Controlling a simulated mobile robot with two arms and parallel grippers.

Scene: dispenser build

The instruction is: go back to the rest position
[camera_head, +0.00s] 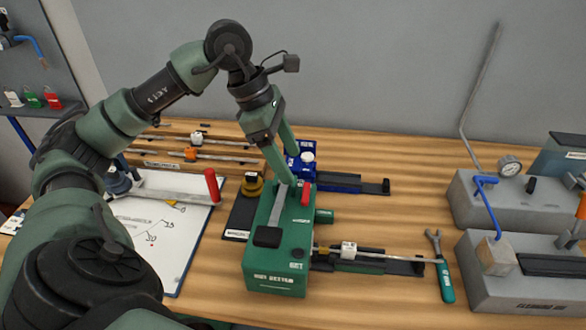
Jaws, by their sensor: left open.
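My left arm (130,112) comes in from the left, arches up and bends down over the table. My left gripper (293,167) is open, pointing down at the back end of a green box (278,277). Its fingertips are close to a red handle (306,193) on the box; I cannot tell whether they touch it. A grey bar and a black pad lie on top of the box. My right gripper is not in view.
A blue fixture (345,185) stands behind the green box. A white board (165,232) with a red-handled tool lies left. A wrench (440,268) and grey machines (525,275) are at right. Bare wood shows between the wrench and blue fixture.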

